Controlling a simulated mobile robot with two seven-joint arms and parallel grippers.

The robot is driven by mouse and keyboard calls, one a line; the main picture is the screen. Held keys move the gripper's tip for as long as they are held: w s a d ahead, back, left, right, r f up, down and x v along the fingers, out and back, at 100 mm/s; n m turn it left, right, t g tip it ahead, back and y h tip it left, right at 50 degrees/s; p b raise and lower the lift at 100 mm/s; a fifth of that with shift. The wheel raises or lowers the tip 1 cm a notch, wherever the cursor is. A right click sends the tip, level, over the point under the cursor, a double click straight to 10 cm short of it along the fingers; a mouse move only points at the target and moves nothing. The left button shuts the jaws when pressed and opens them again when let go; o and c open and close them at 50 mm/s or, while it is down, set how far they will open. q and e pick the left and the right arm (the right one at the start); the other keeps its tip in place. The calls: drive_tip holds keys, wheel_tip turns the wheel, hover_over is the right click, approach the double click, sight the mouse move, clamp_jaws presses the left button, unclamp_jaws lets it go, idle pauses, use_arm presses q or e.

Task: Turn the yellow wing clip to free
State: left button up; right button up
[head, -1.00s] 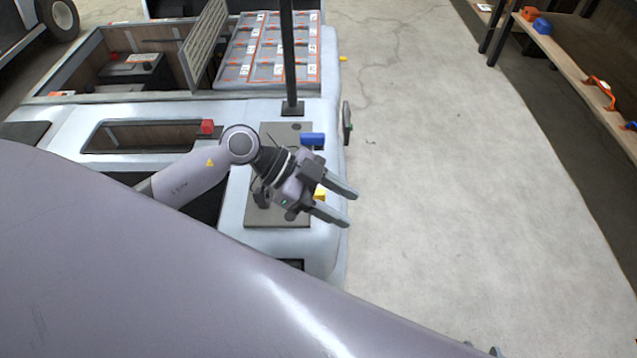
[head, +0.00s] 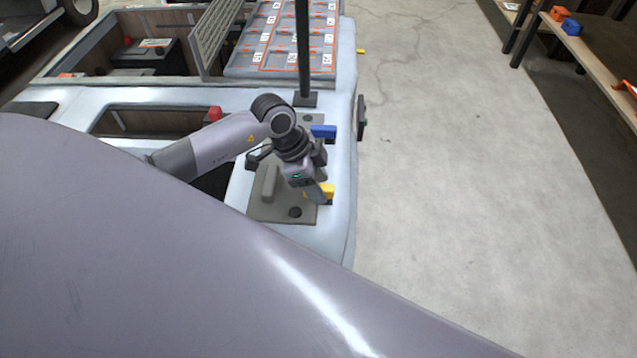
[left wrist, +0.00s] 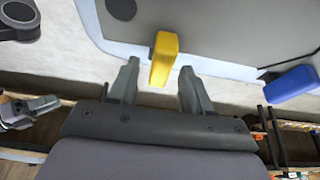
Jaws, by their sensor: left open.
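The yellow wing clip (head: 327,191) sits at the right edge of a grey plate (head: 268,211) on the cart roof. In the left wrist view the clip (left wrist: 164,58) lies between and just beyond the two fingers. My left gripper (left wrist: 156,88) is open, with one finger on each side of the clip and no visible contact. In the head view the left gripper (head: 318,195) points down at the clip and hides part of it. A blue wing clip (head: 323,132) is farther back on the same edge; it also shows in the left wrist view (left wrist: 291,83). My right gripper is not in view.
A black upright post (head: 303,50) rises behind the blue clip. A grey handle (head: 269,184) stands on the plate left of the gripper. The floor (head: 450,200) right of the cart is clear. A wooden shelf (head: 590,55) stands far right.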

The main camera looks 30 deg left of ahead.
use_arm(q)
drive_tip(key=shift+f, duration=0.15)
clamp_jaws()
